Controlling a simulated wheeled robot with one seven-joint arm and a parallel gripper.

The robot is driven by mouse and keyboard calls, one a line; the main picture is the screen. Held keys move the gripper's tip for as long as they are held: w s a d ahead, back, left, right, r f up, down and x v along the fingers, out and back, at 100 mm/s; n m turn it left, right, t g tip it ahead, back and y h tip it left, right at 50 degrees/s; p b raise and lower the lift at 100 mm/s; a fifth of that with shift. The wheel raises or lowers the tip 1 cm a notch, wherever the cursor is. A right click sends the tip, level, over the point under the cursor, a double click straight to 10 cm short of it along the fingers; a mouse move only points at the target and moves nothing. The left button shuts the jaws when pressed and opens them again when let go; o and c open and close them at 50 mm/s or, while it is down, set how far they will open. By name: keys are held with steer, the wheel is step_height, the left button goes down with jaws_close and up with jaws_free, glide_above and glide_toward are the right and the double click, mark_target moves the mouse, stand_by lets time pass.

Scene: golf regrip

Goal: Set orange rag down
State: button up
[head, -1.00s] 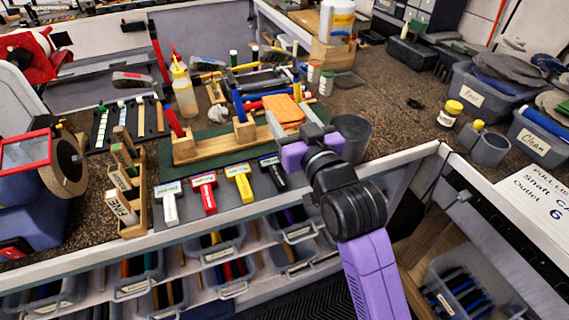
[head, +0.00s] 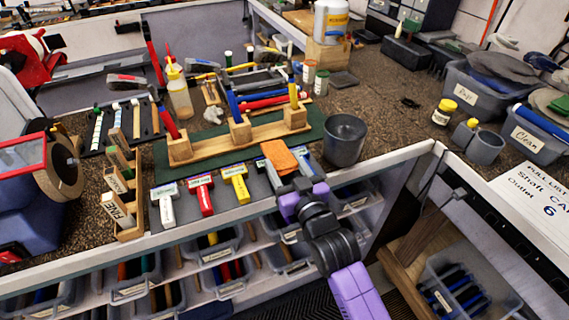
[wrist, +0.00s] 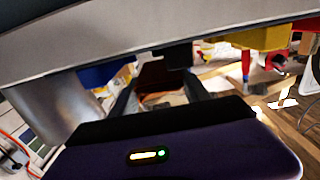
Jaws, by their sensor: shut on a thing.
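The orange rag (head: 279,157) is between the fingers of my gripper (head: 284,166), near the front edge of the workbench (head: 95,243). My gripper is shut on the rag. The rag covers part of the dark-headed tool at the right end of the row of colored tools. I cannot tell whether the rag touches the bench. In the wrist view, a dark reddish patch (wrist: 160,76) between the fingers looks like the rag in shadow.
A wooden stand (head: 205,150) with upright grips lies behind the rag. White (head: 164,204), red (head: 201,193) and yellow (head: 237,182) tools lie to its left. A grey cup (head: 345,140) stands close on the right. Bare bench surface lies beyond the cup.

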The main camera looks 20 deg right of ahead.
steer(key=shift+f+b, duration=0.3)
steer(key=shift+f, duration=0.05)
steer(key=shift+f, duration=0.25)
steer(key=o, duration=1.3)
steer(key=shift+r, duration=0.1)
steer(key=shift+r, duration=0.25)
steer(key=s+b, duration=0.1)
steer(key=s, duration=1.1)
steer(key=shift+r, duration=0.3)
